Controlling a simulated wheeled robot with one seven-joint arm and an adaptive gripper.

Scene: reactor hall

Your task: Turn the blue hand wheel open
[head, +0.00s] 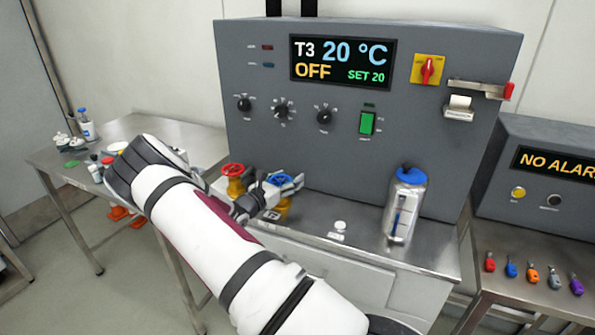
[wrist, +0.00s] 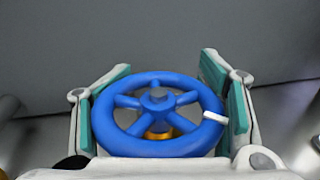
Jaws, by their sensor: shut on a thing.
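The blue hand wheel (wrist: 158,92) fills the middle of the wrist view, with a white mark on its right rim and a brass part below its hub. My gripper (wrist: 167,95) has one teal-padded finger on each side of the wheel and is shut on its rim. In the head view the blue wheel (head: 279,179) shows behind the fingers of my gripper (head: 284,190), partly hidden by it. The wheel sits on a yellow valve body at the foot of the grey panel.
A red hand wheel (head: 233,169) on a similar valve stands close to the left. A blue-capped bottle (head: 405,205) and a small white item (head: 340,228) stand on the bench to the right. The grey control panel (head: 330,150) rises behind and its display reads OFF.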

